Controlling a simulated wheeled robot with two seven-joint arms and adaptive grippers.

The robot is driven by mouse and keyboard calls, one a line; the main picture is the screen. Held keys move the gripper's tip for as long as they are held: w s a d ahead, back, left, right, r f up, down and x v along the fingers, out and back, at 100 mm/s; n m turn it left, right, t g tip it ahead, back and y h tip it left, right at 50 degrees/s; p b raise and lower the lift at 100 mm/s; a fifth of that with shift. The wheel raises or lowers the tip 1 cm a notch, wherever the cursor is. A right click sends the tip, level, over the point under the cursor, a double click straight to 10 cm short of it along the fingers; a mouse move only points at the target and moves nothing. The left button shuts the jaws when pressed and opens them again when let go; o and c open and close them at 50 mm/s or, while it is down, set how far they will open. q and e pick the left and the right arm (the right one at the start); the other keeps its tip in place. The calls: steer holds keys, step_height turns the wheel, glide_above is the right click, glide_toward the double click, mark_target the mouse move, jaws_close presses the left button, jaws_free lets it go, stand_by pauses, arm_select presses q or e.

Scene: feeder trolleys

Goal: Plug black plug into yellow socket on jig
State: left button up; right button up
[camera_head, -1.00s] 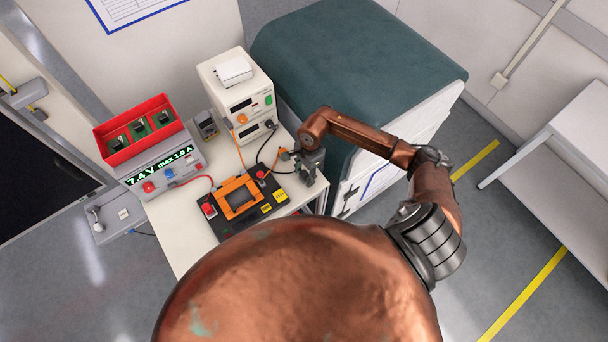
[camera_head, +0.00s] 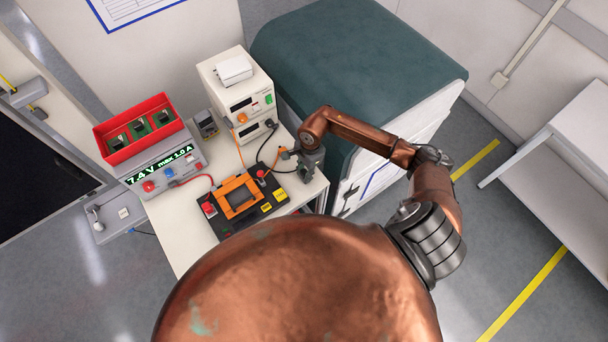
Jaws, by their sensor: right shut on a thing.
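The jig (camera_head: 215,220) is a black box with an orange frame (camera_head: 239,196) on the white table. Yellow patches (camera_head: 279,195) show on its right side; I cannot tell which is the socket. A red knob (camera_head: 208,208) sits at its left and another red part at its upper right. My right gripper (camera_head: 292,158) is at the table's right side, beyond the jig's upper right corner. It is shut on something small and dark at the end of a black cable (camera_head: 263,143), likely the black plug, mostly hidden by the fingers. My left gripper is out of view.
A power supply stack (camera_head: 238,95) stands behind the jig. A red bin (camera_head: 138,128) with green boards sits on a unit reading 7.4 V at left. A red cable (camera_head: 196,179) runs to the jig. A green-topped cabinet (camera_head: 350,55) stands close right of the table.

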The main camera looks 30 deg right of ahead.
steer(key=shift+r+b, duration=0.35)
steer(key=shift+r, duration=0.2)
steer(key=s+a+r+b, duration=0.4)
steer(key=s+a+r, duration=0.3)
steer(key=s+r, duration=0.4)
steer(key=shift+s+a+r, duration=0.3)
steer(key=shift+s+r, duration=0.1)
steer(key=shift+r, duration=0.1)
steer(key=w+d+n+g+h+b, duration=0.1)
steer(key=w+n+b, duration=0.5)
steer(key=n, duration=1.1)
steer(key=shift+w+d+f, duration=0.2)
steer(key=shift+w+f, duration=0.15)
steer(key=shift+w, duration=1.55)
